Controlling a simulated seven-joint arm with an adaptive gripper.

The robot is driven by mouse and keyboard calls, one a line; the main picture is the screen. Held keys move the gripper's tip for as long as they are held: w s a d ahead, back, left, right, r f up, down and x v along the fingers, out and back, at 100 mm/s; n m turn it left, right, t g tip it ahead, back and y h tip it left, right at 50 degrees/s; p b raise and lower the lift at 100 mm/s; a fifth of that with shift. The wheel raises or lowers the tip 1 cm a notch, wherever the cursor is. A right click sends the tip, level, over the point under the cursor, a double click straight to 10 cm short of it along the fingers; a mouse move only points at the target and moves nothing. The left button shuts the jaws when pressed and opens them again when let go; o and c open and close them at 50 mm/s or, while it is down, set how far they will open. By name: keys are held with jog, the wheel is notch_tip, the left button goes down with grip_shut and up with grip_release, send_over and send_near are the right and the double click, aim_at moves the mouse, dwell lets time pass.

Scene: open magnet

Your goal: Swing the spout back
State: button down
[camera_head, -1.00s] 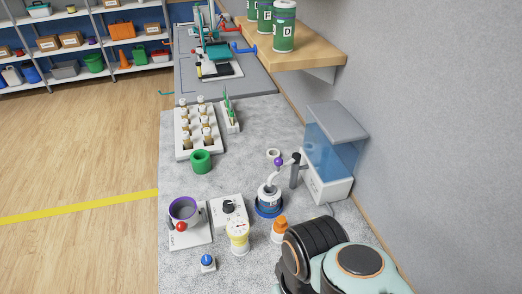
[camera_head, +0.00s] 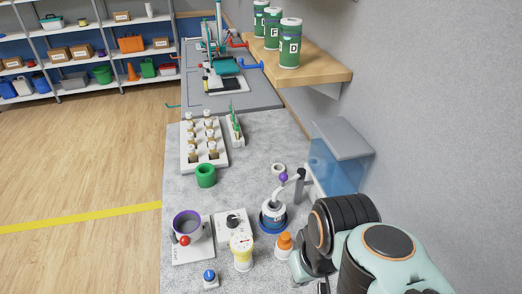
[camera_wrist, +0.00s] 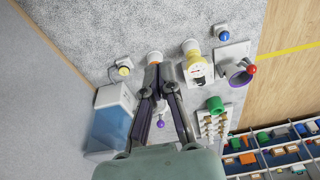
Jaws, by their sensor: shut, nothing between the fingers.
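The spout (camera_head: 280,190) is a pale curved tube with a purple knob (camera_head: 283,177), on a dark post (camera_head: 299,186) beside a blue clear tank (camera_head: 335,168). Its lower end is over or at a white and blue jar (camera_head: 273,215) on a blue base. The purple knob also shows in the wrist view (camera_wrist: 160,124), in the gap between the finger linkages. My gripper (camera_wrist: 158,78) is shut and empty, its tips near an orange-capped bottle (camera_wrist: 154,58) in that picture. The tank's lower part is hidden by my arm in the head view.
The orange-capped bottle (camera_head: 284,244) and a yellow-based white container (camera_head: 241,252) stand near the jar. A purple-rimmed pot (camera_head: 187,226), a dial box (camera_head: 233,222) and a green ring (camera_head: 205,175) are to the left. A wall and shelf (camera_head: 310,72) bound the right.

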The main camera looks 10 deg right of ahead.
jog(key=w+d+m+h, duration=0.25)
jog(key=w+d, duration=0.25)
jog(key=w, duration=0.3)
jog(key=w+d+m+g+h, duration=0.1)
jog(key=w+d+h, duration=0.25)
jog(key=w, duration=0.45)
jog(key=w+d+m+h, duration=0.1)
jog(key=w+d+h, duration=0.1)
jog(key=w+d, duration=0.45)
jog(key=w+a+f+n+t+h, duration=0.2)
jog(key=w+a+f+n+h, duration=0.15)
jog(key=w+a+h, duration=0.45)
jog(key=w+a+f+n+t, duration=0.1)
jog(key=a+f+n+t, duration=0.1)
jog(key=a+f, duration=0.2)
jog(key=w+a+f+n+t, duration=0.1)
jog(key=a+f, duration=0.3)
jog(key=a, duration=0.5)
jog(key=shift+a+n+t, duration=0.15)
jog(key=shift+n+t, duration=0.45)
jog(key=shift+n, duration=0.2)
